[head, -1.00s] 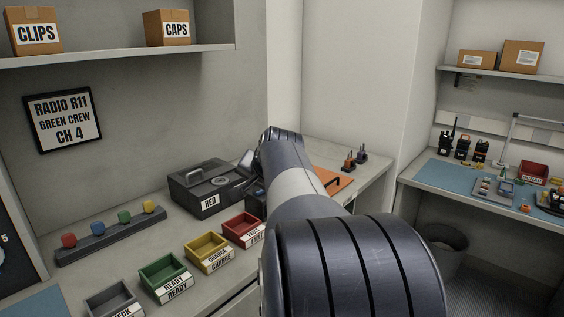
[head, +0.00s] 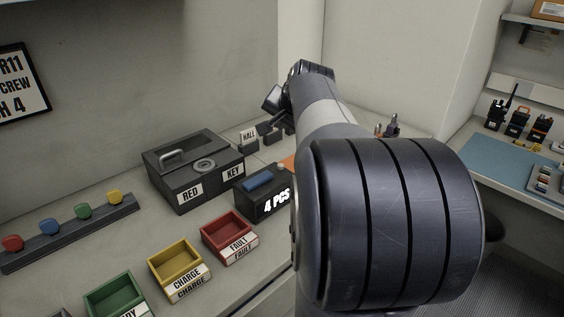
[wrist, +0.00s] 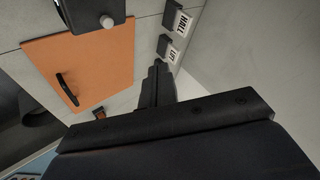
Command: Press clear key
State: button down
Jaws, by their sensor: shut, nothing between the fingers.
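A black box marked "4 PCS" (head: 264,203) stands on the bench, with a blue pad and a small round grey button (head: 281,167) on top. No label reading "clear" is legible. In the wrist view, a dark box at the top left edge carries a round grey button (wrist: 106,21). My gripper (wrist: 157,68) is shut and empty. Its fingers are to the right of that button, apart from it, near the label blocks. In the head view my arm hides much of the bench beyond the box.
The orange panel with a black handle (wrist: 95,62) lies beside my fingers. Blocks labelled HALL (wrist: 181,22) and LIFT (wrist: 170,50) stand near the wall. A RED KEY box (head: 193,175) and coloured trays, including a red FAULT tray (head: 229,238), stand left of my arm.

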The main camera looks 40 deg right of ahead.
aim_at(281, 166)
jog(key=shift+f, duration=0.1)
notch_tip(281, 166, down, 9)
jog(key=b, duration=0.7)
jog(key=shift+r, duration=0.2)
jog(key=shift+f, duration=0.15)
dwell(1.6)
jog(key=shift+f+b, duration=0.3)
jog(key=shift+b, duration=0.1)
jog(key=shift+f+b, duration=0.35)
jog(key=shift+f, duration=0.15)
dwell(0.8)
jog(key=shift+r+p, duration=0.85)
jog(key=shift+r, duration=0.1)
